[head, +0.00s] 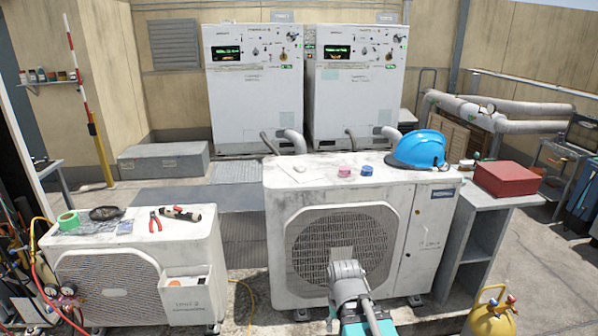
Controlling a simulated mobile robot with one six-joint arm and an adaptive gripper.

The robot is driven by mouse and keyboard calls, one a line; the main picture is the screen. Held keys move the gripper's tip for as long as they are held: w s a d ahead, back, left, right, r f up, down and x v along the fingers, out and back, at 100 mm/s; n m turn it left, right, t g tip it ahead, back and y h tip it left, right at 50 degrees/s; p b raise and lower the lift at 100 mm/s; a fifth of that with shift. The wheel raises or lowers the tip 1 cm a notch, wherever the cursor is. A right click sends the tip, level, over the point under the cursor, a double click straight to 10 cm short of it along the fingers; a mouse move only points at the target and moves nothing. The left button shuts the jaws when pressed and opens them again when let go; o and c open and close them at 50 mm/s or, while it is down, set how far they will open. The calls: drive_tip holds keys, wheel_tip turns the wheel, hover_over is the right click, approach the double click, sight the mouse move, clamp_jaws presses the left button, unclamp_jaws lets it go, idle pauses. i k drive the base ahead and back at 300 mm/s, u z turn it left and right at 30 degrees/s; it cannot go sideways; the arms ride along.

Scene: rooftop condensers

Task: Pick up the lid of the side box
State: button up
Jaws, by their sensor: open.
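I cannot tell whether this face is the lid or the inside of the box. No separate lid can be made out with certainty. Part of my arm (347,285) shows at the bottom middle, in front of the central condenser (415,240), to the right of the box. My gripper's fingers do not show.
Pliers (155,221), a tool (181,213) and green tape (68,221) lie on the left condenser. A blue helmet (418,149) and tape rolls sit on the central one. A red case (506,179) is on the grey stand. A gauge set with hoses hangs far left.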

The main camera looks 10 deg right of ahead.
sight(301, 173)
drive_tip(key=u, duration=0.05)
drive_tip(key=i, duration=1)
drive_tip(key=z, duration=0.05)
